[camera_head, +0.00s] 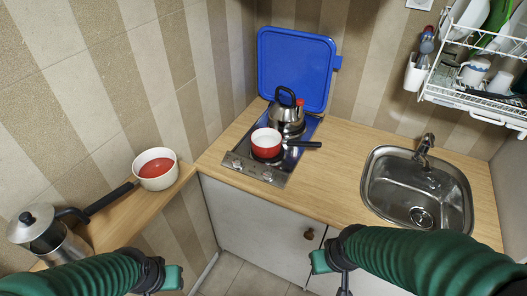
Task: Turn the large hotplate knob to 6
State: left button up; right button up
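The hob (286,169) is set in the worktop, with its blue lid (296,68) raised against the wall. Two small knobs sit on its front strip, a left knob (237,163) and a right knob (267,176). Their markings are too small to read, and I cannot tell which serves the large hotplate. My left gripper (170,279) is at the bottom, left of and well short of the hob. My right gripper (328,268) is in front of the cabinet, below the worktop edge. Both are apart from the knobs, and their finger gaps are unclear.
A red saucepan (266,146) stands on the front of the hob, its black handle pointing right. A kettle (287,117) stands behind it. The sink (415,190) is at right. A white pan (157,171) and a metal pot (46,236) are on the left counter.

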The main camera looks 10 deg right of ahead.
aim_at(237, 165)
jog(key=i+l, duration=0.15)
jog(key=i+l+u, duration=0.15)
jog(key=l+u, duration=0.2)
jog(key=i+l+u, duration=0.15)
jog(key=l+u, duration=0.25)
jog(key=i+l+u, duration=0.1)
jog(key=l+u, duration=0.25)
jog(key=i+j+u, duration=0.15)
jog(key=u, duration=0.15)
jog(key=i+u, duration=0.3)
